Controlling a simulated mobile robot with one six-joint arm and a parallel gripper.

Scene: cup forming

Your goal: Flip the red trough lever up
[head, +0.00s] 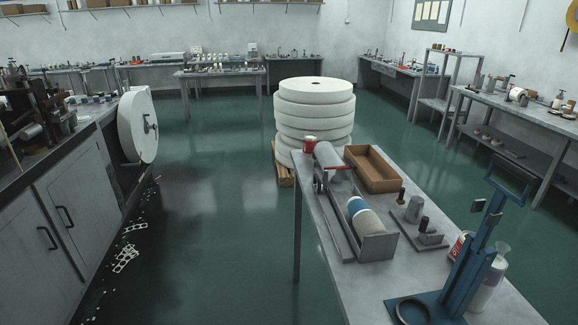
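A red lever (341,168) shows near the far end of a grey trough fixture (377,247) on the right-hand table. It looks to lie flat, roughly level, next to a grey cylinder (327,155). A blue, white and tan cylindrical piece (366,219) lies in the near part of the trough. The lever is small in the picture, so its pivot is not clear. My gripper is not in view.
The grey table (316,222) also holds a brown open box (374,170), a red cup (310,144), small metal fixtures (412,210) and a blue stand (462,270). Large white rolls (315,110) stand behind it. Green floor (225,220) is open to its left.

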